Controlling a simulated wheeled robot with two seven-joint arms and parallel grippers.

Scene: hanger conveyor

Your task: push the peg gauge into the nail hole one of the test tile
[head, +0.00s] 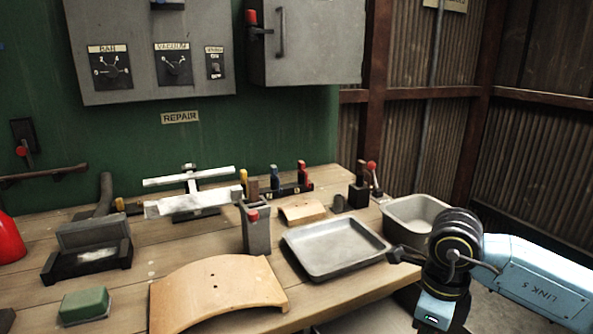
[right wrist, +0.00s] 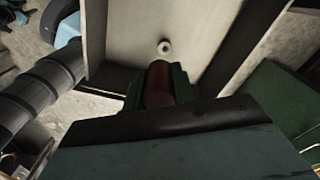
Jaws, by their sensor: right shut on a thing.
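I cannot tell what this panel is. In the head view my right arm is at the right, apart from the tile. My left gripper is out of view.
A shallow metal tray (head: 335,272) lies right of the tile, with a deeper grey bin (head: 388,210) behind it. A grey holder with a red top (head: 256,238) stands behind the tile. A green block (head: 84,306) and a black stand (head: 60,270) are at left.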

